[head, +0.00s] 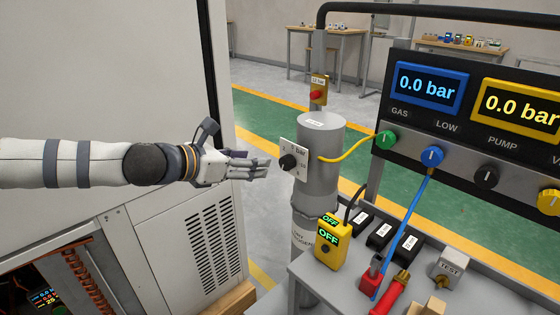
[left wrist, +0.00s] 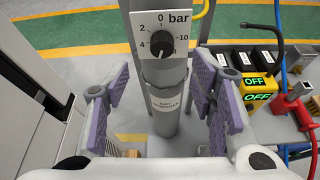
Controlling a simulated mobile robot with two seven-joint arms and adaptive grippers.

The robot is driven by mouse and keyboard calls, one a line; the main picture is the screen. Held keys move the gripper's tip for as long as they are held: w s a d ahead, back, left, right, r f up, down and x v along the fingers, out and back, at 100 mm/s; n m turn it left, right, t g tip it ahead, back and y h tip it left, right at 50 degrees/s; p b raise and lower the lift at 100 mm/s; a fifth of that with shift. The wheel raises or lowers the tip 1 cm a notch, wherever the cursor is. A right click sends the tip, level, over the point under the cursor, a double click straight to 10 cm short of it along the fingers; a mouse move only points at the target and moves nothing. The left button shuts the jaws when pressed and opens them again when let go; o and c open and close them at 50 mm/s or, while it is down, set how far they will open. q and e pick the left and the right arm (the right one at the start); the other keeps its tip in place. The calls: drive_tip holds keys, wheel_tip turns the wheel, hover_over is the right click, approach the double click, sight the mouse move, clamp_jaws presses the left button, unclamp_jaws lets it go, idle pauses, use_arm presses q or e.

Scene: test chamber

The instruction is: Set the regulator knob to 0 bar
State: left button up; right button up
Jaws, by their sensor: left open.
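The black regulator knob (head: 287,161) sits on a white square dial plate marked "bar" (head: 300,147), on the side of a grey cylinder (head: 320,180). In the left wrist view the knob (left wrist: 162,44) is at the top middle, with 0 at the top of its scale, 2 and 4 on the left and 10 on the right. I cannot read its pointer surely. My left gripper (head: 262,166) is open and empty, just left of the knob and apart from it. Its purple-padded fingers (left wrist: 163,100) are spread below the knob in the left wrist view. My right gripper is not in view.
A panel with blue (head: 428,88) and yellow (head: 520,110) displays, both reading 0.0 bar, stands right. A yellow box reading OFF (head: 329,245) and other devices are on the grey bench. A yellow hose (head: 350,156) runs from the cylinder. A large grey cabinet (head: 110,70) is left.

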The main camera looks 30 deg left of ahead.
sight(284, 164)
use_arm(q)
drive_tip(key=b+x, duration=0.1)
drive_tip(key=x, duration=0.2)
drive_tip(key=f+b+x, duration=0.1)
drive_tip(key=x, duration=0.3)
drive_tip(key=b+x, duration=0.1)
drive_tip(key=x, duration=0.2)
drive_tip(key=shift+s+d+f+b, duration=0.1)
drive_tip(key=shift+s+f+b, duration=0.05)
drive_tip(key=shift+f+b, duration=0.15)
drive_tip(key=shift+w+d+r, duration=0.1)
drive_tip(key=shift+w+d, duration=0.05)
drive_tip(key=shift+w, duration=0.3)
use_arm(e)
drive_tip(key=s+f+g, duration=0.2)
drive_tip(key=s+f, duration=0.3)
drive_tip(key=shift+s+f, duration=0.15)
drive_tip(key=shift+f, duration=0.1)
use_arm(q)
drive_tip(key=c, duration=1.2)
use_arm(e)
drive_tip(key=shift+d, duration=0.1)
